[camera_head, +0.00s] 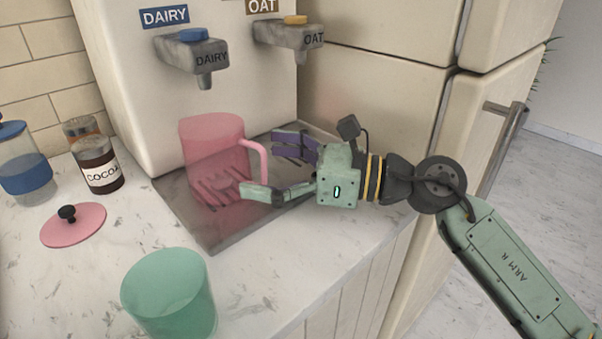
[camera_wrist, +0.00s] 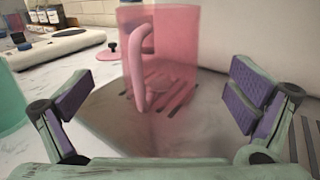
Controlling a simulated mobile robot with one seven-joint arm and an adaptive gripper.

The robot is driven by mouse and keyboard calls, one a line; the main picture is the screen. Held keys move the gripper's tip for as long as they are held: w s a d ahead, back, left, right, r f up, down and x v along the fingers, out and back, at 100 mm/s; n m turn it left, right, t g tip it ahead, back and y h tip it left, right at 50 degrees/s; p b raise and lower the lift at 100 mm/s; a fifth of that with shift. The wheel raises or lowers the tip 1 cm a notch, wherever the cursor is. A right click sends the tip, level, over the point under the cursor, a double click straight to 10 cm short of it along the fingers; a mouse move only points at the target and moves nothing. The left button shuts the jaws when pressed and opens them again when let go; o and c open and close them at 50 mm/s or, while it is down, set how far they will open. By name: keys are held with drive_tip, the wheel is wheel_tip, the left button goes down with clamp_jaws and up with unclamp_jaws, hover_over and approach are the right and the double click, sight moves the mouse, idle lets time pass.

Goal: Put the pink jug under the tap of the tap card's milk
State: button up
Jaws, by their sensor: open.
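The pink jug (camera_head: 212,150) is see-through and stands upright on the slotted metal drip tray (camera_head: 222,232), below the DAIRY tap (camera_head: 203,80). Its handle points right, towards my gripper (camera_head: 262,165). The OAT tap (camera_head: 300,55) is to the right, with bare tray below it. My gripper is open beside the jug's handle side. In the wrist view the jug (camera_wrist: 160,50) and its handle stand ahead, between and beyond the two spread fingers (camera_wrist: 158,108). The fingers do not touch the jug there. No tap card shows in either view.
A green jug (camera_head: 168,295) stands on the counter in front. A pink lid (camera_head: 73,226), a cocoa jar (camera_head: 98,165) and a blue-lidded jar (camera_head: 24,165) are at left. A tall cream cabinet (camera_head: 385,120) with a bar handle stands at right, close to my arm.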

drive_tip(key=d, duration=0.3)
drive_tip(key=s+d+b, duration=0.1)
drive_tip(key=d, duration=0.2)
drive_tip(key=shift+s+d, duration=0.15)
drive_tip(key=shift+d, duration=0.2)
